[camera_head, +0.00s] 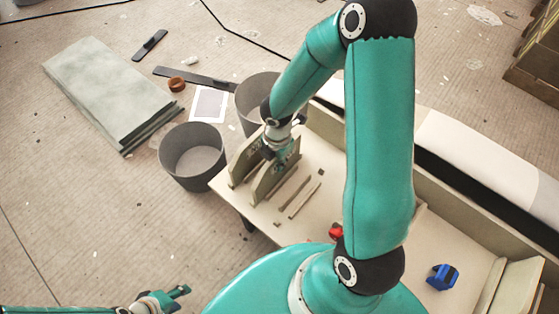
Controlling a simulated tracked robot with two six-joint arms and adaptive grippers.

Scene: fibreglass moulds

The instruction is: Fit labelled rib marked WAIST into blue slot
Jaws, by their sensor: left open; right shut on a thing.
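My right gripper (284,155) reaches over the left part of the pale table and is shut on an upright grey-green rib (267,184). A second grey-green upright piece (241,163) stands just left of it, apart from it. No WAIST label is readable on either piece, and I cannot make out a blue slot. The gripper and wrist hide part of the held rib's upper edge. I cannot tell whether its lower edge touches the table. My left gripper (176,295) is open and empty, low at the left, over the floor.
The table (316,216) holds thin sticks (304,199), a small red item (336,232) and a blue object (443,277). Grey bins (192,158) (253,98) stand beyond its left end. Stacked sheets (112,90) lie on the floor. My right arm hides the table's middle.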

